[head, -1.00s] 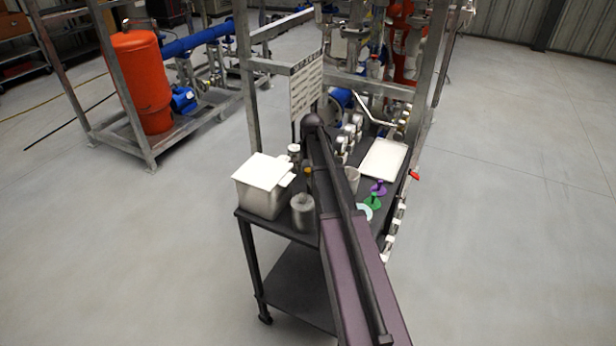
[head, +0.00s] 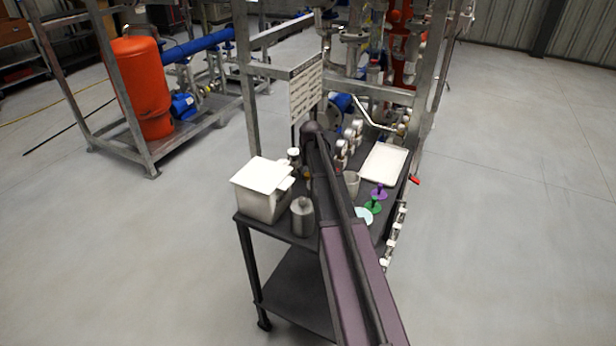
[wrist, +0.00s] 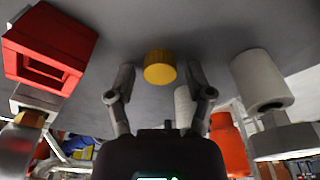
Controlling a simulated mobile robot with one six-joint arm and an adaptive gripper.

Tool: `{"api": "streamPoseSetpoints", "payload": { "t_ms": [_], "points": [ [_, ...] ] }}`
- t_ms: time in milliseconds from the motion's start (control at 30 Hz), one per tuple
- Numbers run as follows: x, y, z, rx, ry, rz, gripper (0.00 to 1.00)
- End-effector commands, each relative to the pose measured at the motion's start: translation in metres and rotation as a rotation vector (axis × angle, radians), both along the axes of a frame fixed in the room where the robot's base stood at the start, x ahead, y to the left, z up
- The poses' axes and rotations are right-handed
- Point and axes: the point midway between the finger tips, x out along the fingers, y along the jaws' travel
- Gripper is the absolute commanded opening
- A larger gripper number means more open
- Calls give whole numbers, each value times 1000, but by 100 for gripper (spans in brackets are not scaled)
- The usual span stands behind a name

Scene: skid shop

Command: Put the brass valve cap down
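The brass valve cap (wrist: 160,68) is a yellow, ribbed round piece against the dark table top in the wrist view. It lies between and a little beyond the fingertips of my gripper (wrist: 160,88). The fingers are spread, with clear gaps on both sides of the cap, and neither touches it. In the head view a small yellow spot (head: 306,175) beside my arm looks like the cap on the dark table (head: 272,232). My arm hides my gripper there.
A white lidded box (head: 262,190) and a grey canister (head: 302,217) stand at the table's left. A white tray (head: 384,163), a purple piece (head: 379,190) and a green piece (head: 373,205) are at the right. The wrist view shows a red box (wrist: 50,45) and a white cylinder (wrist: 262,80) flanking my gripper.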

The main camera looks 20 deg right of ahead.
Motion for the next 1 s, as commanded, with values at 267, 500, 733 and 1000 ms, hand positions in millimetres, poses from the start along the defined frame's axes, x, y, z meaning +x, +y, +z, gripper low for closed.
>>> {"api": "streamPoseSetpoints", "payload": {
  "t_ms": [267, 500, 733, 1000],
  "points": [
    [0, 0, 0, 0, 0, 0, 20],
    [0, 0, 0, 0, 0, 1, 15],
    [0, 0, 4, 0, 0, 1, 15],
    [0, 0, 21, 0, 0, 1, 15]
  ]
}}
